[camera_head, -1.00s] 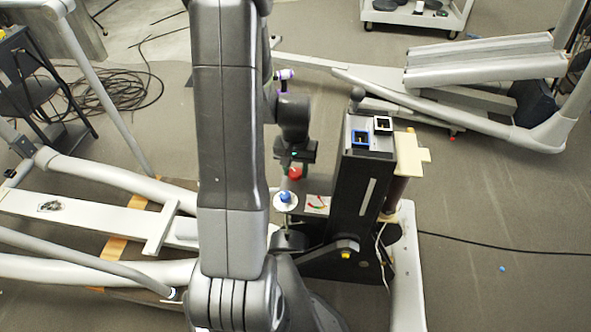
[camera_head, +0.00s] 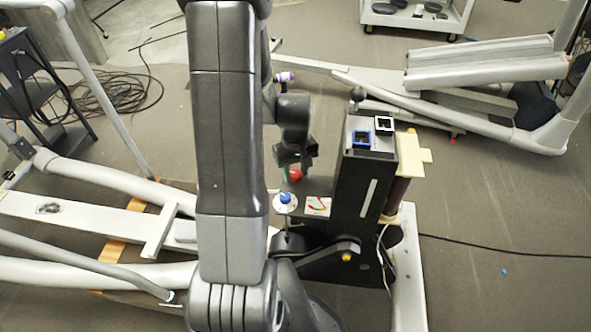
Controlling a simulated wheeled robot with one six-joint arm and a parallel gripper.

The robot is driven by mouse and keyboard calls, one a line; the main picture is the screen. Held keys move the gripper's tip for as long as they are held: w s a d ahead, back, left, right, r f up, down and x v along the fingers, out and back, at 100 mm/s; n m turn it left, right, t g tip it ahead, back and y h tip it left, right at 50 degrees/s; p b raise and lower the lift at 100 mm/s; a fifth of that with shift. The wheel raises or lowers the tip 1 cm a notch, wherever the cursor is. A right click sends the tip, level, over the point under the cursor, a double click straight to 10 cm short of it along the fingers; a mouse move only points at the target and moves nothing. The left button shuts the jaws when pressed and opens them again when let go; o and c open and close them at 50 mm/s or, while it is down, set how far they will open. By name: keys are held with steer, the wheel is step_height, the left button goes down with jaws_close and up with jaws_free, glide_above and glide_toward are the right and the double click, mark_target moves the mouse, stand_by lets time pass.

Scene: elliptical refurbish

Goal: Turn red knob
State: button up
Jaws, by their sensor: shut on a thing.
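The red knob (camera_head: 296,175) sits on the dark panel beside the black upright box, partly hidden by my gripper. My gripper (camera_head: 294,168) points down at the red knob and is shut on it, its fingers at the knob's sides. My arm comes down in front of the left-middle of the view and hides part of the scene. A blue knob (camera_head: 285,198) on a white round dial lies just in front of the red knob, apart from the gripper.
A gauge card (camera_head: 317,206) lies right of the blue knob. The black upright box (camera_head: 362,195) with blue-framed (camera_head: 361,139) and white-framed (camera_head: 384,124) switches stands close to the right. White machine frames lie left and at the back right. Open floor (camera_head: 490,220) lies right.

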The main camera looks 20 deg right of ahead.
mark_target(295, 173)
stand_by(0.3)
steer(key=o, duration=1)
steer(key=shift+r, duration=0.15)
step_height(295, 173, up, 14)
steer(key=shift+f+p, duration=0.2)
steer(key=shift+p, duration=0.85)
steer(key=shift+f, duration=0.1)
step_height(295, 173, down, 14)
steer(key=shift+r+b, duration=0.15)
steer(key=shift+b, duration=0.9)
steer(key=shift+r, duration=0.1)
